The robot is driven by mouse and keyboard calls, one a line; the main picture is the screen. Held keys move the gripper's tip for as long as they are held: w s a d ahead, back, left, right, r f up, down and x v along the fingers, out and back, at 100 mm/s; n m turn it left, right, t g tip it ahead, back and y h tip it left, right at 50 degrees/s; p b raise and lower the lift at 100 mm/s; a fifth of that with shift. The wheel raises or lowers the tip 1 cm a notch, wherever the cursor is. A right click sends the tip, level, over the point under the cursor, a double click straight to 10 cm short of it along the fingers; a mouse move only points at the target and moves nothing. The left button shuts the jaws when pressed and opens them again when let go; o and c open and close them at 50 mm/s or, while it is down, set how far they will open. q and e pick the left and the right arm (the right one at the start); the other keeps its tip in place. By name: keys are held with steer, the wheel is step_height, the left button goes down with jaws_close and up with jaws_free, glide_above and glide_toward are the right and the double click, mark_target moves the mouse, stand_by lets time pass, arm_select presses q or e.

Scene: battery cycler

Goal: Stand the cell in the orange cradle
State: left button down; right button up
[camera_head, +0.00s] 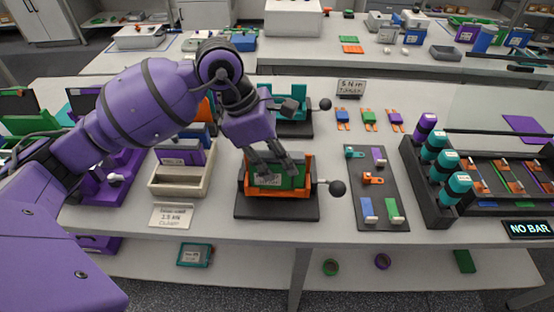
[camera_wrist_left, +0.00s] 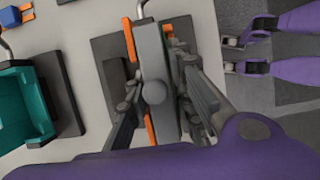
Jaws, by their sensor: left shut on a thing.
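The cell is a green, flat, plate-like piece (camera_head: 287,181) with a grey label, upright in the head view. It sits between the end posts of the orange cradle (camera_head: 308,172), behind its low front bar. The cradle stands on a dark base with a black-knobbed lever at its right. My left gripper (camera_head: 270,162) reaches down from above and is shut on the cell's upper part. In the left wrist view the fingers (camera_wrist_left: 160,100) flank a grey edge, with orange cradle parts (camera_wrist_left: 130,40) around it. The cell's lower edge is hidden.
A teal cradle (camera_head: 290,103) stands behind. A beige tray (camera_head: 180,181) with upright cells is at the left. A grey mat (camera_head: 378,218) with small coloured parts and a dark rack (camera_head: 430,205) with teal cylinders are at the right. The table's front edge is close.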

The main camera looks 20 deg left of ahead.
arm_select(q)
steer(key=shift+f, duration=0.1)
steer(key=shift+f, duration=0.1)
steer(key=c, duration=1.5)
jaws_free()
steer(key=shift+c, duration=0.2)
steer(key=shift+r, duration=0.2)
steer(key=v, duration=1.1)
steer(key=shift+a+r, duration=0.1)
steer(key=shift+a, duration=0.05)
steer(key=shift+s+a+r, duration=0.1)
steer(key=shift+r, duration=0.25)
